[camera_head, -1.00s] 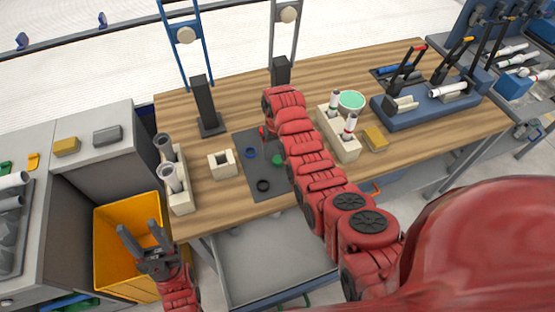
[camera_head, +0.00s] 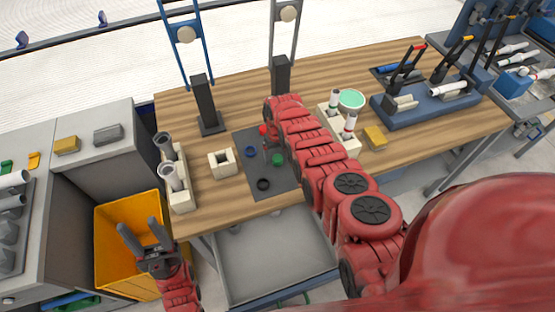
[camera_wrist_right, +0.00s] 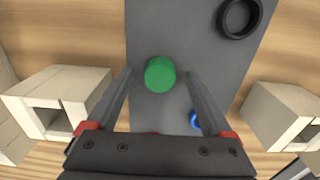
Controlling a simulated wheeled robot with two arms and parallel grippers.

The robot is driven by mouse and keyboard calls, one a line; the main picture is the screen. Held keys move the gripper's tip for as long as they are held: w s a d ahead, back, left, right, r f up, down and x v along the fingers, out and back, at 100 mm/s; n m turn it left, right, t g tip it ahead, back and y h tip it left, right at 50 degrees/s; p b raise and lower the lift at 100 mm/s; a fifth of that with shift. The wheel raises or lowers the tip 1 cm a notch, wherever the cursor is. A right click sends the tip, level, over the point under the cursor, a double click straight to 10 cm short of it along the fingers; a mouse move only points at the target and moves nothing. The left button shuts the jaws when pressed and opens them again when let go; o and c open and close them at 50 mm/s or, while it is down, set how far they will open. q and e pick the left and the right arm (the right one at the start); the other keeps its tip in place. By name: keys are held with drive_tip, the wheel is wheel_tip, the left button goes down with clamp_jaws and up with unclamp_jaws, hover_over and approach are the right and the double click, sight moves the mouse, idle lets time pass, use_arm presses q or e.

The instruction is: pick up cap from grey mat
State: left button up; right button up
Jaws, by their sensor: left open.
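The grey mat (camera_head: 248,176) lies on the wooden table with several small caps on it. A green cap (camera_head: 277,160) is on its right part, a blue one (camera_head: 251,152) to the left, and a black ring-shaped one (camera_head: 263,184) nearer the front. In the right wrist view, my right gripper (camera_wrist_right: 159,72) is open, with the green cap (camera_wrist_right: 160,74) between its fingertips and a gap on each side. The blue cap (camera_wrist_right: 195,121) is partly hidden by a finger; the black one (camera_wrist_right: 239,18) is clear. My left gripper (camera_head: 142,238) is open and empty, beside the table.
A cream block with a square hole (camera_head: 222,164) stands left of the mat. Holders with grey pipes (camera_head: 180,190) and white pipes (camera_head: 340,138) stand on either side. A teal round dish (camera_head: 351,100) and a yellow block (camera_head: 375,138) are at right. A yellow bin (camera_head: 112,225) is below left.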

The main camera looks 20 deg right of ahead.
clamp_jaws()
drive_tip(key=shift+r, duration=0.15)
idle(0.4)
